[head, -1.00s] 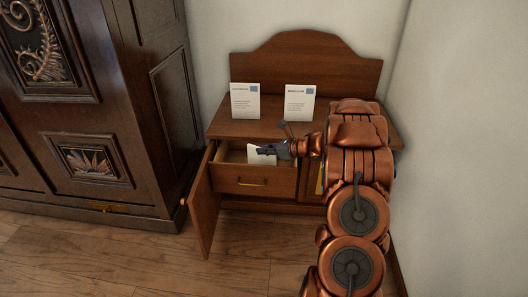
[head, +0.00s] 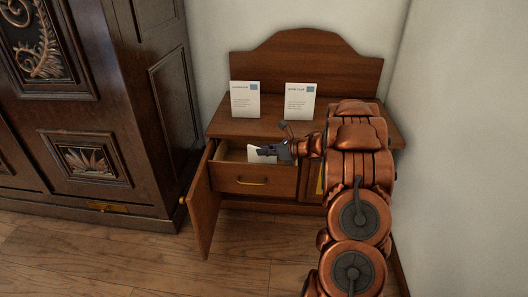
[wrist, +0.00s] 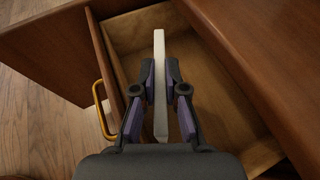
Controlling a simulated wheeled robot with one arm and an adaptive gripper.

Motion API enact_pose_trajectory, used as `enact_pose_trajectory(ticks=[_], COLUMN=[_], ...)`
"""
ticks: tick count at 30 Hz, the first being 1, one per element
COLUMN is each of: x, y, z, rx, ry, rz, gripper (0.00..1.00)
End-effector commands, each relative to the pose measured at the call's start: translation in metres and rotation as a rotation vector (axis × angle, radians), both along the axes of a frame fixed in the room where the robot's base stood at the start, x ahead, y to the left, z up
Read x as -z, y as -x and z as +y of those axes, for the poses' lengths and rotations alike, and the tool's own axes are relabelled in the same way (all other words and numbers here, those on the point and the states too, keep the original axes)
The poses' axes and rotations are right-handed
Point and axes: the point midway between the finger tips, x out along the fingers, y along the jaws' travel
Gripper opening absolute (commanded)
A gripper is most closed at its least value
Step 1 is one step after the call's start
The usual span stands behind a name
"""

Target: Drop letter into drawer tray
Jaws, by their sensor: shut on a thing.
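My gripper (wrist: 160,92) is shut on a white letter (wrist: 159,55), which shows edge-on between the two fingers in the wrist view. In the head view my gripper (head: 268,150) is over the open drawer, and the letter (head: 257,156) shows partly behind it. The open drawer (head: 245,181) has a brass handle and a light wooden inside. Its bare floor shows in the wrist view (wrist: 225,110), beneath the letter. Whether the letter touches the drawer floor cannot be told.
Two white cards (head: 245,100) and (head: 299,102) stand on the cabinet top (head: 240,128). A cabinet door (head: 203,205) stands open left of the drawer. A dark armoire (head: 95,110) fills the left side. The wall is close on the right.

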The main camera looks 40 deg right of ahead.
Motion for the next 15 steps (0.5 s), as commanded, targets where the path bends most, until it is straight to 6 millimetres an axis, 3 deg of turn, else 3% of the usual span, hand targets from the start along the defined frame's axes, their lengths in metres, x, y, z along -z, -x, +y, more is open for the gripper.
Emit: enact_pose_trajectory(ticks=[2, 3, 9, 15], x=[-0.0004, -0.0004, -0.0005, -0.0005], y=[-0.0001, -0.0001, -0.0001, -0.0001], z=[-0.0001, 0.0, 0.0002, 0.0002], rx=[0.0, 0.0, 0.0, 0.0], ry=[0.0, 0.0, 0.0, 0.0], rz=[0.0, 0.0, 0.0, 0.0], gripper=[0.0, 0.16, 0.36, 0.37])
